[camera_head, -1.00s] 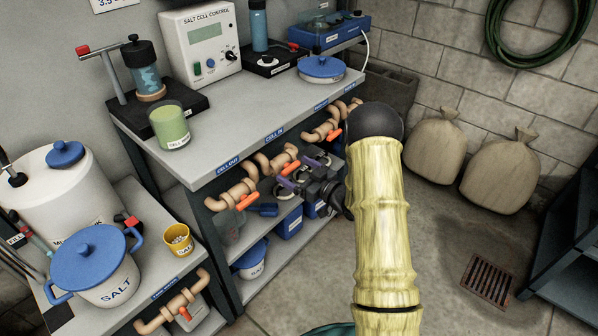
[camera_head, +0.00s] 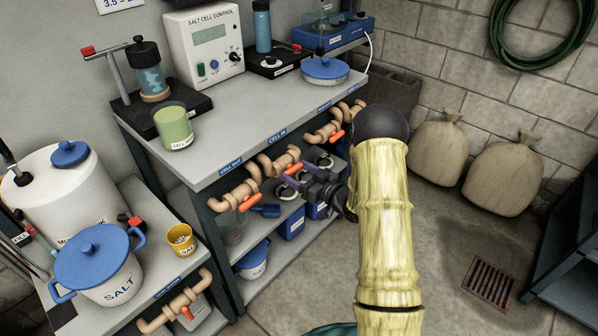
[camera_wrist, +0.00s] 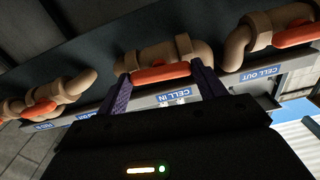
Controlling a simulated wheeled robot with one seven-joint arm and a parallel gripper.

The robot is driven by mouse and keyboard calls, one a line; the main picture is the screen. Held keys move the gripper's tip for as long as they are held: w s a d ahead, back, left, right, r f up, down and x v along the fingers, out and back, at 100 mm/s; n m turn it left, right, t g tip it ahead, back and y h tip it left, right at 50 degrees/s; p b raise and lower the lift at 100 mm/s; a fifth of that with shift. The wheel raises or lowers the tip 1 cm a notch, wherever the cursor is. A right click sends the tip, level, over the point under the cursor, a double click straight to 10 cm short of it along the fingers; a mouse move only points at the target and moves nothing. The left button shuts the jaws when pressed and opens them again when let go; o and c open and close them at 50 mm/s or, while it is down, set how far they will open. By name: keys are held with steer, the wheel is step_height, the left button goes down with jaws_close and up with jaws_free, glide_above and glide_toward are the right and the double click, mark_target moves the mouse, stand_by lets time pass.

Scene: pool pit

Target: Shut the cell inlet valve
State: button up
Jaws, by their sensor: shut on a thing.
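The cell inlet valve's orange handle (camera_head: 294,168) is on the middle tan pipe, below the blue CELL IN label (camera_head: 276,134) on the bench edge. In the wrist view the handle (camera_wrist: 160,73) lies roughly along its pipe (camera_wrist: 160,53). My gripper (camera_head: 291,176) reaches in from the right, under the bench edge. In the wrist view its two purple fingers stand at either end of the handle, shut on it. My gripper's body and wrist hide part of the shelf behind in the head view.
The CELL OUT valve handle (camera_head: 250,202) is close on the left; another orange handle (camera_head: 336,136) is on the right. Blue containers (camera_head: 292,222) stand on the shelf below. The floor at right holds two sacks.

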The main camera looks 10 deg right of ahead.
steer(key=shift+d+r+m+p, duration=0.1)
steer(key=shift+d+m+p, duration=0.25)
steer(key=shift+m, duration=0.35)
steer(key=m+p, duration=0.1)
steer(key=m, duration=0.1)
steer(key=shift+m, duration=0.3)
steer(key=m+p, duration=0.3)
steer(key=m, duration=0.2)
steer(key=shift+a, duration=0.1)
steer(key=m+p, duration=0.2)
steer(key=m, duration=0.2)
steer(key=shift+m, duration=0.4)
steer(key=shift+a+m+p, duration=0.1)
steer(key=shift+m+p, duration=0.2)
steer(key=shift+m, duration=0.8)
steer(key=shift+d+f+m, duration=0.2)
steer(key=shift+d+m, duration=0.1)
steer(key=shift+m, duration=0.3)
steer(key=shift+a, duration=0.25)
